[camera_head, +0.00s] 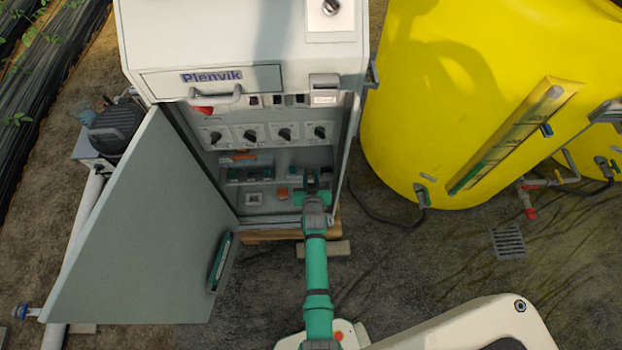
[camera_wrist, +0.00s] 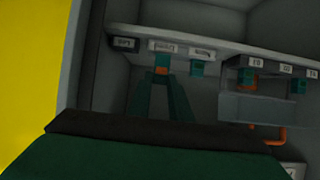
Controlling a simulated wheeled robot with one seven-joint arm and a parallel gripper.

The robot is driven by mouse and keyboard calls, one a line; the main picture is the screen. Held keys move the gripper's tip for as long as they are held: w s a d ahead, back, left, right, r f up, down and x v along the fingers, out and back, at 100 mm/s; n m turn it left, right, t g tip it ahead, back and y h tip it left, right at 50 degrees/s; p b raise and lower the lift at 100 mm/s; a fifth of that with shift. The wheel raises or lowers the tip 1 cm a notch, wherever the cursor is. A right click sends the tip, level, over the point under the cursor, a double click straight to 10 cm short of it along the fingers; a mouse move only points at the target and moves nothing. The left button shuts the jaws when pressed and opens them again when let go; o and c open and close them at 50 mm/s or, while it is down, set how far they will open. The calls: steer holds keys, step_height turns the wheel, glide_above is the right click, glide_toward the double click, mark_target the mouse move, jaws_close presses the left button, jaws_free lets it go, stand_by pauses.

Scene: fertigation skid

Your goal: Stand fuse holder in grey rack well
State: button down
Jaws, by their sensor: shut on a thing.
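My gripper (camera_head: 313,190) reaches into the lower right of the open cabinet. In the wrist view its two green fingers (camera_wrist: 160,78) are shut on a small teal and orange piece, which looks like the fuse holder (camera_wrist: 162,70). It is just below a labelled ledge; whether it touches anything there I cannot tell. A grey box-like rack (camera_wrist: 262,108) with small labels is to the right in the wrist view, with an orange and teal piece (camera_wrist: 248,78) at its upper edge. The wells themselves are not clear. The fingers hide much of the held piece in the head view.
The cabinet door (camera_head: 150,230) stands open at the left. Several black rotary switches (camera_head: 251,134) line the panel above. Another teal piece (camera_wrist: 197,68) is under the ledge beside my fingers. The cabinet's side wall is close by. A yellow tank (camera_head: 470,100) stands at the right.

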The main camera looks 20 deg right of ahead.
mark_target(310, 171)
steer(key=shift+w+d, duration=0.1)
steer(key=shift+w, duration=0.45)
steer(key=shift+w+d, duration=0.35)
steer(key=shift+w, duration=0.15)
steer(key=shift+w+a, duration=0.1)
steer(key=shift+w, duration=0.3)
steer(key=shift+w, duration=0.2)
steer(key=shift+s+d+f, duration=0.1)
steer(key=shift+s+d, duration=0.05)
steer(key=shift+d, duration=0.05)
steer(key=shift+a+f, duration=0.2)
steer(key=shift+f, duration=0.05)
steer(key=shift+d+f, duration=0.1)
steer(key=shift+f, duration=0.6)
stand_by(0.4)
steer(key=c, duration=1.5)
jaws_free()
steer(key=shift+c, duration=0.2)
